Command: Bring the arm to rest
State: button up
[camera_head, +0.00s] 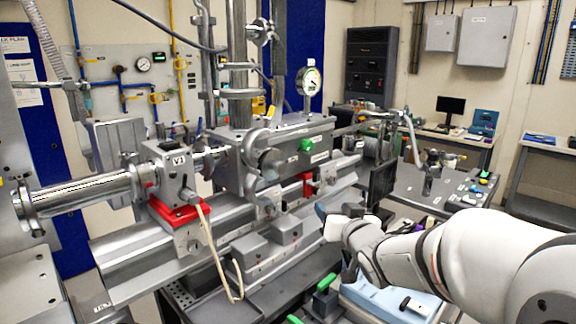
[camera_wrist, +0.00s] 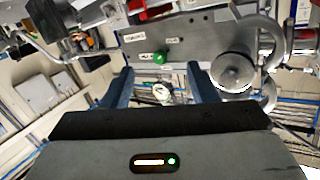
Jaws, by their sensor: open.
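My arm reaches in from the right of the head view, and my gripper (camera_head: 324,212) is at its far end, in front of the metal beamline assembly (camera_head: 290,130). In the wrist view my gripper (camera_wrist: 161,84) shows two dark blue fingers spread apart, with nothing held between them. Beyond the fingers are the grey chamber's face and a green knob (camera_wrist: 158,58), which also shows in the head view (camera_head: 306,146). The gripper looks apart from the assembly, but the exact gap cannot be told.
A grey rail (camera_head: 140,262) with red clamps runs below the assembly. A pale blue tray (camera_head: 385,298) lies under my arm. A bench (camera_head: 415,187) with small items stands behind it, and a dark panel (camera_head: 382,181) stands near the gripper.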

jog(key=s+d+f+g+h+p, duration=0.1)
jog(key=s+f+g, duration=0.2)
jog(key=s, duration=0.6)
jog(key=s+d+f+g+h+p, duration=0.1)
jog(key=s+f+g, duration=0.2)
jog(key=s+g, duration=0.3)
jog(key=s+d+f+g+h+p, duration=0.1)
jog(key=s+f+g, duration=0.3)
jog(key=s, duration=0.8)
jog(key=shift+s+d+m+g+h, duration=0.15)
jog(key=shift+d+m+g+h, duration=0.25)
jog(key=shift+d+h, duration=0.2)
jog(key=shift+c, duration=0.5)
